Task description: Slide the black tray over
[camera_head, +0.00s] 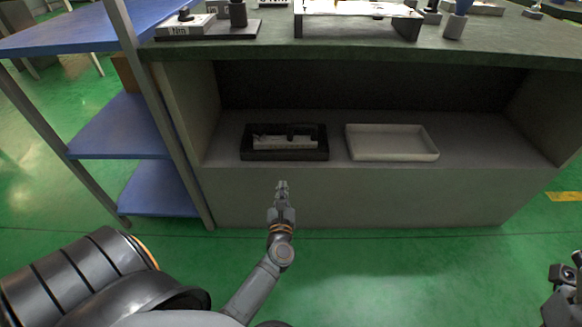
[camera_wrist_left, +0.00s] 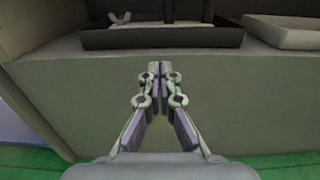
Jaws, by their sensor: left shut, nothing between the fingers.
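The black tray (camera_head: 245,154) sits on the shelf inside the grey cabinet, with a pale part (camera_head: 285,143) and a dark piece lying in it. It also shows at the top of the left wrist view (camera_wrist_left: 160,40), partly cut off. My left gripper (camera_head: 282,184) is shut and empty. It is in front of the cabinet's lower front panel, below and apart from the black tray. It shows in the left wrist view (camera_wrist_left: 160,72) too. At the right edge of the head view, part of my right gripper (camera_head: 565,275) shows, cut off by the frame, far from the tray.
An empty white tray (camera_head: 392,155) stands right of the black tray, with a small gap between. Cabinet walls close both sides, and a dark green worktop (camera_head: 370,50) is above. A blue shelf rack (camera_head: 125,130) stands at the left. Green floor in front is clear.

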